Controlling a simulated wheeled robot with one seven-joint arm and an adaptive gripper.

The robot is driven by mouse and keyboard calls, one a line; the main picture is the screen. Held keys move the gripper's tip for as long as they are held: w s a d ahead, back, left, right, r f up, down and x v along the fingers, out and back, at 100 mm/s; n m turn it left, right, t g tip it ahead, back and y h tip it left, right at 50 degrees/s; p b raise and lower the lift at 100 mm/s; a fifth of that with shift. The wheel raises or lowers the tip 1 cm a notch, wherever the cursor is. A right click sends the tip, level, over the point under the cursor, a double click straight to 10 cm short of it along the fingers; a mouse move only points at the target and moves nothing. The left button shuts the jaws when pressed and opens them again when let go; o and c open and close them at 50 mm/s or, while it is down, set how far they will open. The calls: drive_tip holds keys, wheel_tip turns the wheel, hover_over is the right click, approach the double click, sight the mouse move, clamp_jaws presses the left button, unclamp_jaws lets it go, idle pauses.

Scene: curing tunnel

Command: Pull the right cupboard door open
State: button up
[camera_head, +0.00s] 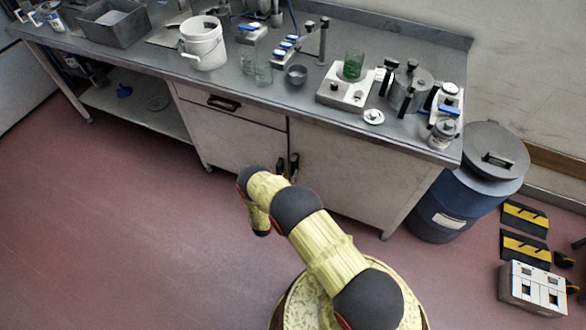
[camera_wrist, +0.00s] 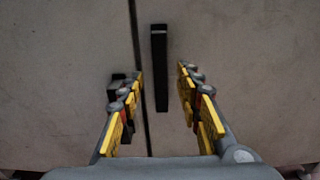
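The right cupboard door (camera_head: 345,182) is a pale grey panel under the worktop. It looks shut, flush with the left door (camera_head: 235,142) along a dark seam. Its black upright bar handle (camera_wrist: 160,68) shows in the wrist view, right of the seam. My gripper (camera_wrist: 160,80) is open, one finger on each side of this handle, with a gap on both sides. The left finger lies near the seam and partly covers the left door's handle (camera_wrist: 115,88). In the head view my arm hides most of the gripper; the dark handles (camera_head: 294,165) show just beyond the arm.
The worktop (camera_head: 215,85) carries a white bucket (camera_head: 203,45), glass beakers, a metal pot and instruments. A drawer (camera_head: 230,106) sits above the left door. A blue drum (camera_head: 455,203) stands right of the cupboard. The red floor in front is clear.

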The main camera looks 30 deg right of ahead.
sight(293, 168)
drive_tip(key=shift+b+x, duration=0.55)
drive_tip(key=shift+x, duration=2.2)
drive_tip(key=shift+c, duration=1.4)
clamp_jaws()
